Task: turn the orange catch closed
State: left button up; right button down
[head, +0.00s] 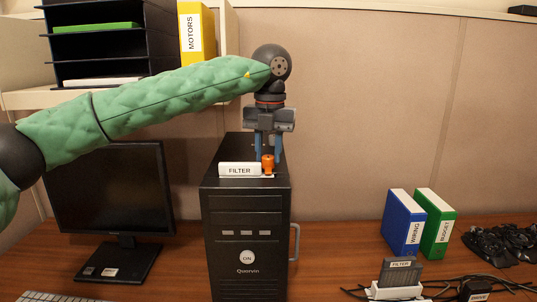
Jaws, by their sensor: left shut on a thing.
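The orange catch (268,164) stands on the top of the black computer tower (245,225), near its front right corner. A white label reading FILTER (240,169) is just left of it. My left gripper (268,158) points straight down from above, with its blue fingers at the catch. It is shut on the catch, though the fingers partly hide how they meet it. I cannot tell from this view how far the catch is turned. My right gripper is not in view.
A dark monitor (108,192) stands left of the tower. To the right are a blue WIRING binder (403,222), a green BUDGET binder (437,222), a dark filter in a white holder (398,283) and cables. A shelf with a yellow MOTORS binder (197,33) is behind my arm.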

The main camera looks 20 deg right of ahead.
aim_at(269, 156)
pick_arm(q)
jog(key=shift+r, duration=0.1)
jog(key=o, duration=0.7)
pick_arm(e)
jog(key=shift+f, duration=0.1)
